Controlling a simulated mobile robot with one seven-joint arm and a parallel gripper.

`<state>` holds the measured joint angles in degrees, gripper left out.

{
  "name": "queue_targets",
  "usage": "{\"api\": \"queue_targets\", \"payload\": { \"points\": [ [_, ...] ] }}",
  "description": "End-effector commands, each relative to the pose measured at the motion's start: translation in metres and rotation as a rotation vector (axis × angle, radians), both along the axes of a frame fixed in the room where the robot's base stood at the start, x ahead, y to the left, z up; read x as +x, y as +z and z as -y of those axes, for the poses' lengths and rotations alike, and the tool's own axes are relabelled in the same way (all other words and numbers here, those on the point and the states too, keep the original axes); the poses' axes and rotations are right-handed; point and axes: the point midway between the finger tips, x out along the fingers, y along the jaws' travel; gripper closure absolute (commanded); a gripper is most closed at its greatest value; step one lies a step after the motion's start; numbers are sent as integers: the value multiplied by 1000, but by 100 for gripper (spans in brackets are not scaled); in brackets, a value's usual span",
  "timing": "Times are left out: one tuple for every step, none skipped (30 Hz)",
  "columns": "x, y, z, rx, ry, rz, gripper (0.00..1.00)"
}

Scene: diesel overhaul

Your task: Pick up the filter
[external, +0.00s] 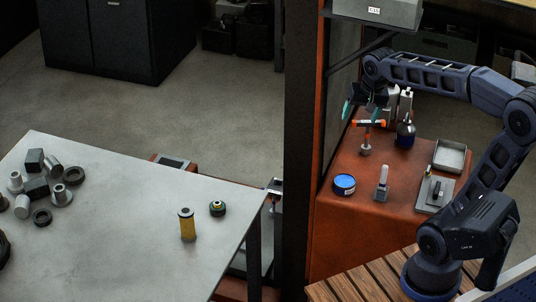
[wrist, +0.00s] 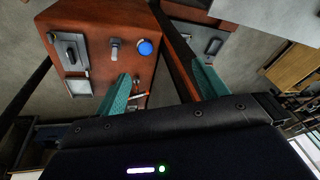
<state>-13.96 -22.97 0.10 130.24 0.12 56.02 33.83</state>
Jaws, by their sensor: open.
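A small dark round part (external: 217,208) stands right of the cylinder. Several metal parts (external: 42,185) crowd the table's left side. The red-brown bench (external: 335,215) holds a blue tin (external: 344,184), a bottle (external: 405,132) and a tray (external: 450,156). A dark post (external: 300,130) rises between table and bench.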

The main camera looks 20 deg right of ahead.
Motion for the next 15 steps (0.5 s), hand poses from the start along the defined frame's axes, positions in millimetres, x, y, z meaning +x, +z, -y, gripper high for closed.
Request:
{"api": "queue_targets", "payload": {
  "points": [
    [13,0,-14,10,-21,-17,28],
    [20,0,-22,18,-39,-25,28],
    [28,-1,-32,26,-64,-36,28],
    [35,-1,-40,32,-82,-45,28],
    [41,-1,-49,39,-100,-53,28],
    [50,-2,-60,46,-124,-65,28],
    [55,-4,-69,51,-142,-74,28],
    [61,-5,-78,57,-161,-81,28],
    [69,-7,-90,63,-186,-92,28],
    [75,-9,-99,67,-205,-100,28],
    [80,-11,-109,71,-224,-109,28],
    [87,-13,-122,76,-248,-119,28],
    [92,-16,-132,80,-267,-128,28],
    [96,-18,-142,83,-285,-136,28],
    [102,-22,-156,87,-311,-146,28]
  ]
}}
